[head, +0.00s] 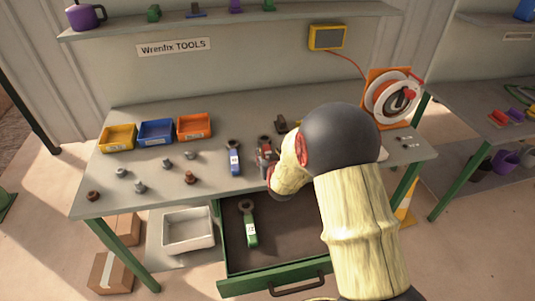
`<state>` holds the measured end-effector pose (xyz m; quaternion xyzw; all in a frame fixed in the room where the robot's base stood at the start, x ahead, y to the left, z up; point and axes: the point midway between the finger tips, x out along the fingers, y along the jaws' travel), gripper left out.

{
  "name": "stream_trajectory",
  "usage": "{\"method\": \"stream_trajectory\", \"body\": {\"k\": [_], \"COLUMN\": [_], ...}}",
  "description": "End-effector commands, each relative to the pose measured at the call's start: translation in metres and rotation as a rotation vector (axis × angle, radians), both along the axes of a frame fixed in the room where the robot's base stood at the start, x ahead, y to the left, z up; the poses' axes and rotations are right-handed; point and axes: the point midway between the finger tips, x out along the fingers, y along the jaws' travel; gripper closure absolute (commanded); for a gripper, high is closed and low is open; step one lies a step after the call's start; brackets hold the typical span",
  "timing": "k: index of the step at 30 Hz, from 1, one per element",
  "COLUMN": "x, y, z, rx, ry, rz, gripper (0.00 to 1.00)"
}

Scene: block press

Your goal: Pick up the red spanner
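The red spanner (265,143) lies on the grey workbench top, right of the blue spanner (234,158). Its dark ring end and a little of its red handle show. My gripper (265,160) is over or right at its handle and hides its lower part. The fingers are small and partly covered by my wrist, so I cannot tell whether they are open or shut, or whether they touch the spanner. A green spanner (249,226) lies in the open drawer below.
Yellow (118,138), blue (156,132) and orange (194,126) bins stand at the bench's back left. Several bolts and nuts lie before them. The open drawer (300,262) juts out in front. An orange cable reel (390,98) stands at the back right. A dark object (281,124) is behind my gripper.

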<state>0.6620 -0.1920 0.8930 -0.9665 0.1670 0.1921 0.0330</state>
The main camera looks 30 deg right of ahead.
Motion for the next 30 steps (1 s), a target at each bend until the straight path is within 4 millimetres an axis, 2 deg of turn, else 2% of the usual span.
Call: {"method": "stream_trajectory", "body": {"k": [23,30], "x": [-0.0003,0.0002], "y": [0.0001,-0.0001], "z": [-0.0003,0.0009], "rx": [0.0,-0.001], "ry": [0.001,-0.002], "rz": [0.0,0.0], "gripper": [1.0,1.0]}}
